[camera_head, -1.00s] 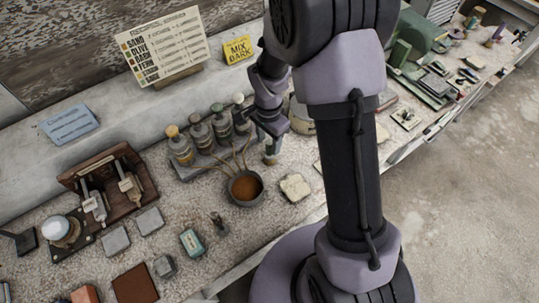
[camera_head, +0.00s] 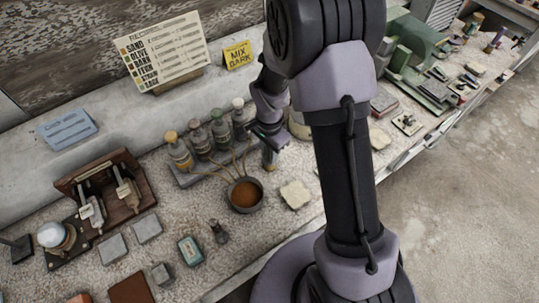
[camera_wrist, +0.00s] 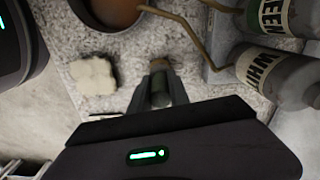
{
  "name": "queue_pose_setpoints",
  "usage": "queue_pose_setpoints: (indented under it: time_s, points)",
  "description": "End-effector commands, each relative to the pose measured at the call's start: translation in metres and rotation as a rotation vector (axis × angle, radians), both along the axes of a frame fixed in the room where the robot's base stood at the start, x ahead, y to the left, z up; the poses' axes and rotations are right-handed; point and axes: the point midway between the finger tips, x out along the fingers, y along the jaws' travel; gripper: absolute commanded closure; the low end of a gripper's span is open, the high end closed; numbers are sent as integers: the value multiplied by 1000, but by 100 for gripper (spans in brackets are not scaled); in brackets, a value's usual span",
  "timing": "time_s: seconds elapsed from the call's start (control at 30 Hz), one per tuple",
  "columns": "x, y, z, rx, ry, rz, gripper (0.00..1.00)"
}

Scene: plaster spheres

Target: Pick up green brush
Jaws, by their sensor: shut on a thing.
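The green brush (camera_wrist: 160,90) shows in the wrist view as a short green-grey upright piece between my fingers, with a brownish end beyond them. My gripper (camera_wrist: 159,88) is shut on it. In the head view, my gripper (camera_head: 266,141) is right of the bottles and above the bench, and the lower part of the brush (camera_head: 269,160) hangs below it with a tan end. Most of the brush is hidden by my fingers and wrist. I cannot tell whether its end touches the bench.
A pale flat piece (camera_head: 296,194) lies in front to the right. A green machine (camera_head: 412,42) stands farther right.

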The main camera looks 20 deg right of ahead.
Motion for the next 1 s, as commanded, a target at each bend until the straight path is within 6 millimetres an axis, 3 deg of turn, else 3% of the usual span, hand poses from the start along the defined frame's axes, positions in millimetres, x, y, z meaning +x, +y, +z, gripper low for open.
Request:
queue_pose_setpoints:
  time_s: [0.27,0.47,0.8,1.0]
  points:
    - [1,0,37,0,-2,0,100]
    - [-41,-14,38,0,1,-2,100]
    - [-131,-44,47,0,0,-2,100]
    - [-151,-51,48,0,0,-1,100]
